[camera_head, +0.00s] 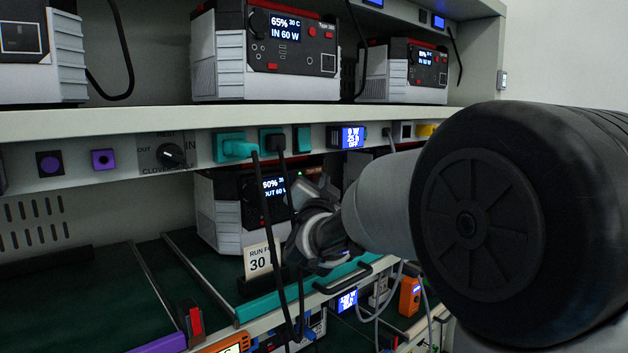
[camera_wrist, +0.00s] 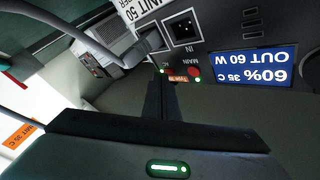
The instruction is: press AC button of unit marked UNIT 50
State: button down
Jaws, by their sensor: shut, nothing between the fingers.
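The unit marked UNIT 50 is on the middle shelf in the head view (camera_head: 225,207), partly hidden by my arm and hanging cables. In the wrist view its dark front panel (camera_wrist: 228,42) appears upside down, with the UNIT 50 label (camera_wrist: 150,10) cut off at the top edge. Its display (camera_wrist: 252,66) reads 60%, 35 C, OUT 60 W. A red MAIN button (camera_wrist: 194,72) sits beside the AC marking, with small green lights nearby. My gripper (camera_wrist: 163,84) is shut and empty, its tips close to the AC marking.
A socket (camera_wrist: 183,28) and a grey cable are near the fingers in the wrist view. In the head view, black cables hang before the unit from the shelf strip (camera_head: 110,163). Other units fill the shelf above.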

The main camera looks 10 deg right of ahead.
jog(key=shift+w+a, duration=0.1)
jog(key=shift+w, duration=0.05)
dwell(0.5)
jog(key=shift+s+d+b, duration=0.35)
jog(key=shift+s+b, duration=0.15)
jog(key=shift+b, duration=0.1)
jog(key=s+d+b, duration=0.3)
jog(key=s+b, duration=0.1)
jog(key=s, duration=0.1)
jog(key=shift+d, duration=0.2)
dwell(0.7)
